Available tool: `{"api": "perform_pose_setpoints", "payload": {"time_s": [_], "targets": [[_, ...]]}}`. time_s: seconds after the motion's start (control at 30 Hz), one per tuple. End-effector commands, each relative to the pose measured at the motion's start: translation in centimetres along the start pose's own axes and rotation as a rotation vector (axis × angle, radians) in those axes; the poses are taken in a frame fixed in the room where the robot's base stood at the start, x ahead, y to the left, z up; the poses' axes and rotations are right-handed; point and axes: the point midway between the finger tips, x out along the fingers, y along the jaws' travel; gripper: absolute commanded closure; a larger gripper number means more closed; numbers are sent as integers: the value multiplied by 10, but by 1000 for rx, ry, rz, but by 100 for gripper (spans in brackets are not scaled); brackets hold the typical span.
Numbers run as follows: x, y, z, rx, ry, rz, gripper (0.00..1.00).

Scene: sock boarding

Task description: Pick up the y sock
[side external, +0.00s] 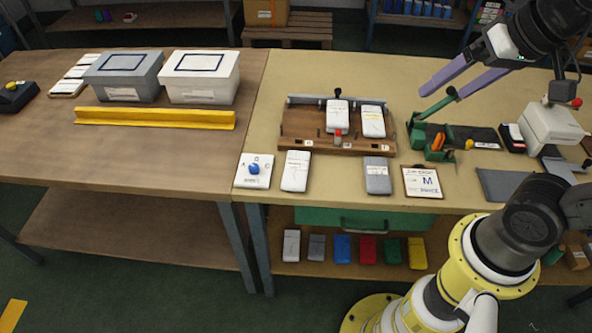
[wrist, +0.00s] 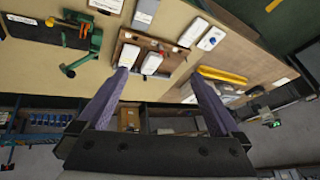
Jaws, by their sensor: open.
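Several flat sock-like pieces show, and I cannot read which is the y sock. In front of the board lie a white piece (side external: 295,171) and a grey piece (side external: 377,176). My gripper (side external: 442,94), with purple fingers, is open and empty, above and right of the board. Its fingers also frame the wrist view (wrist: 158,73).
A green clamp stand (side external: 440,155) with an orange-handled tool stands right of the board. A yellow bar (side external: 155,118) and two lidded boxes (side external: 123,92) (side external: 205,97) are at left.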

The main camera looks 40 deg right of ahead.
Motion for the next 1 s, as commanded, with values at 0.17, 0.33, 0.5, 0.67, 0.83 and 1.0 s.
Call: {"api": "perform_pose_setpoints", "payload": {"time_s": [0.17, 0.33, 0.5, 0.67, 0.83, 1.0], "targets": [[15, -33, -46, 189, -61, 16, 0], [54, -72, -84, 350, -140, 59, 0], [115, -113, -104, 458, -226, 129, 0], [182, -146, -101, 484, -303, 206, 0], [237, -161, -79, 436, -374, 274, 0], [260, -162, -58, 407, -415, 317, 0]]}}
